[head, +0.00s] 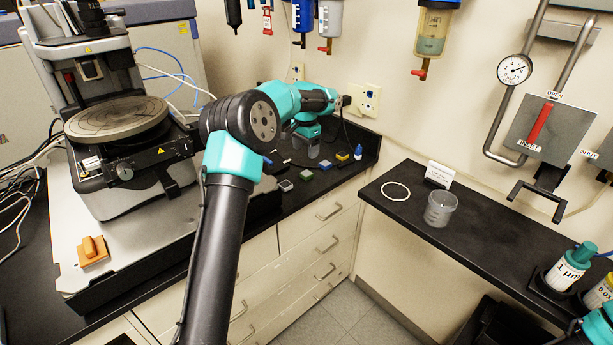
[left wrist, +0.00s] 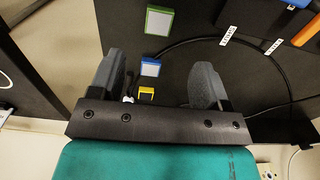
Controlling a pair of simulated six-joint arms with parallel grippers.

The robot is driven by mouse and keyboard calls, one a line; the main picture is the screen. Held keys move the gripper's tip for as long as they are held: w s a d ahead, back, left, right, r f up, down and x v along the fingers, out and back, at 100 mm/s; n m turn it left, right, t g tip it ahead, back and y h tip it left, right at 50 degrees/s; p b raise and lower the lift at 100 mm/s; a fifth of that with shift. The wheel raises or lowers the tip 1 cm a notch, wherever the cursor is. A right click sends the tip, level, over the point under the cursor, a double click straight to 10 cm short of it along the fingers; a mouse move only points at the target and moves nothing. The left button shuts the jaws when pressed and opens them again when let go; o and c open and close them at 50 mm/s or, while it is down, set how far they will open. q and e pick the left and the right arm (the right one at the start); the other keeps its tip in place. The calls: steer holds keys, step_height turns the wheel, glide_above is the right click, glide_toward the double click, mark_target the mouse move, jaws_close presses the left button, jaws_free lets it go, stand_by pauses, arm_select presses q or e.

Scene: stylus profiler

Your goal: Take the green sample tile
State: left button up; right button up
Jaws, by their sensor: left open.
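The green sample tile (head: 306,174) lies on the black counter in a row of small coloured tiles. It also shows in the left wrist view (left wrist: 159,20), top centre, green-rimmed with a pale face. My left gripper (head: 313,149) is over the back of the counter, just behind the row. In the left wrist view its jaws (left wrist: 158,64) are open, with nothing held between them. The blue tile (left wrist: 150,67) and yellow tile (left wrist: 146,93) show in the gap between the fingers; the green tile is beyond the fingertips. My right gripper is not seen.
A grey tile (head: 285,185) is beside the green one, toward the profiler stage (head: 117,118). A black cable (left wrist: 250,47) and white labels lie near the tiles. A clear beaker (head: 440,209) and white ring (head: 395,191) are on the right-hand counter.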

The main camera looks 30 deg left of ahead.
arm_select(q)
glide_above(306, 173)
steer(key=shift+s+f, duration=0.1)
steer(key=shift+f, duration=2.25)
steer(key=shift+d+f, duration=0.1)
steer(key=shift+f, duration=2.55)
steer(key=c, duration=1)
steer(key=shift+r, duration=0.25)
